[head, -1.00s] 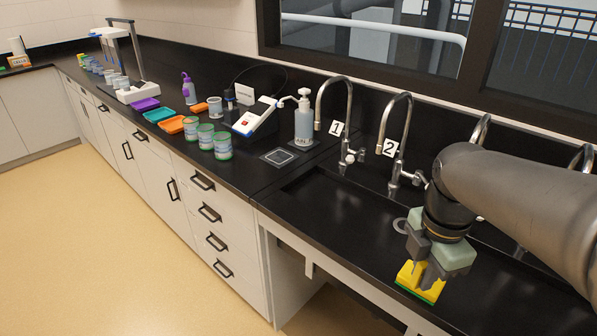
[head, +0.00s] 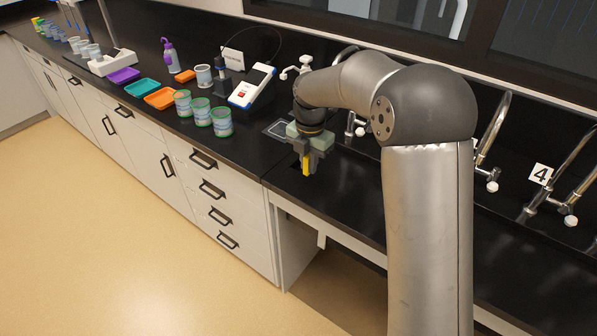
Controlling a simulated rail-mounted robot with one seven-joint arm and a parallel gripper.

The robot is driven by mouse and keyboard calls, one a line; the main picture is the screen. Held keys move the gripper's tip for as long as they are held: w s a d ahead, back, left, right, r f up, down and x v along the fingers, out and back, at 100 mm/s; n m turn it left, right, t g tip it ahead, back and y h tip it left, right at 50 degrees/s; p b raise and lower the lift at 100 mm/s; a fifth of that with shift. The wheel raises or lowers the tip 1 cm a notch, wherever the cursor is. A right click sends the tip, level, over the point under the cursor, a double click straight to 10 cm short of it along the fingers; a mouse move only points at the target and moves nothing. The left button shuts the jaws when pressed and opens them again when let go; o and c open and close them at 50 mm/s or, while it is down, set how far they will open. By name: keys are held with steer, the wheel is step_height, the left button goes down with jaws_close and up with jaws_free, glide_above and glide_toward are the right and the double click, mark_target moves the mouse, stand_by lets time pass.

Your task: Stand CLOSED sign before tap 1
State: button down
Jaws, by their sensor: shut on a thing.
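My gripper (head: 307,160) is shut on a yellow piece, which I take to be the CLOSED sign (head: 306,168). The sign hangs below the fingers and shows as a narrow upright strip; no lettering is readable. It is over the left front part of the dark sink area, and I cannot tell whether it touches anything. Tap 1 (head: 346,54) is mostly hidden behind my arm, with only part of its curved spout showing. Its number label is hidden, and so is tap 2.
The tap labelled 4 (head: 541,174) stands at the right. Left of my gripper are several green-rimmed jars (head: 222,122), a white meter (head: 252,87) and a flat square pad (head: 279,130). An orange tray (head: 160,98) lies farther left. The front counter strip near the gripper looks clear.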

steer(key=p, duration=0.1)
glide_above(298, 185)
steer(key=f, duration=0.5)
steer(key=shift+s+d, duration=0.1)
steer(key=shift+s, duration=0.15)
steer(key=shift+w+f+p, duration=0.15)
steer(key=shift+f+p, duration=0.15)
steer(key=shift+f, duration=1.5)
steer(key=c, duration=1.4)
jaws_free()
step_height(298, 185, up, 12)
steer(key=b, duration=0.1)
steer(key=shift+r+b, duration=0.2)
steer(key=shift+b, duration=0.15)
